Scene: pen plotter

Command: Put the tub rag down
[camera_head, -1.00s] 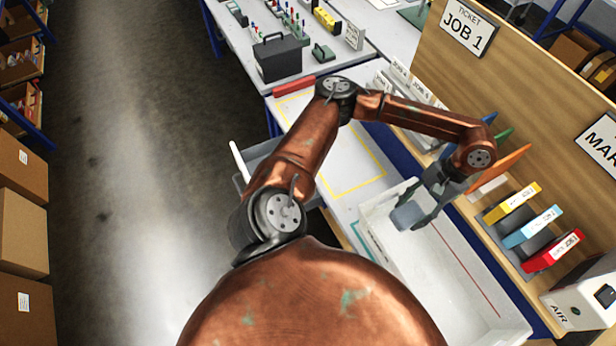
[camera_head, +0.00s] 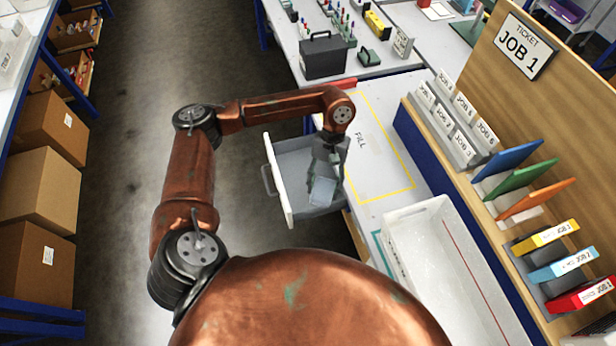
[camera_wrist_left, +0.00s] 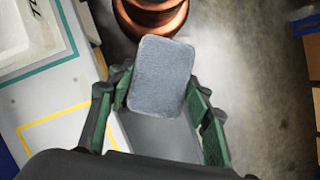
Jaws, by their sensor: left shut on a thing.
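The tub rag is a small blue-grey rounded pad (camera_head: 320,191), held at the fingertips of my left gripper (camera_head: 325,172). In the left wrist view the rag (camera_wrist_left: 161,76) lies between the two green-padded fingers (camera_wrist_left: 160,105), which are shut on it. In the head view the gripper and rag are over the open grey drawer (camera_head: 290,160) at the table's left edge. The height of the rag above the drawer floor is hard to tell. My right gripper is not in view.
A white tub (camera_head: 455,255) with a red line stands right of the drawer. A dark toolbox (camera_head: 323,57) stands at the back. Coloured folders (camera_head: 528,188) line the right shelf.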

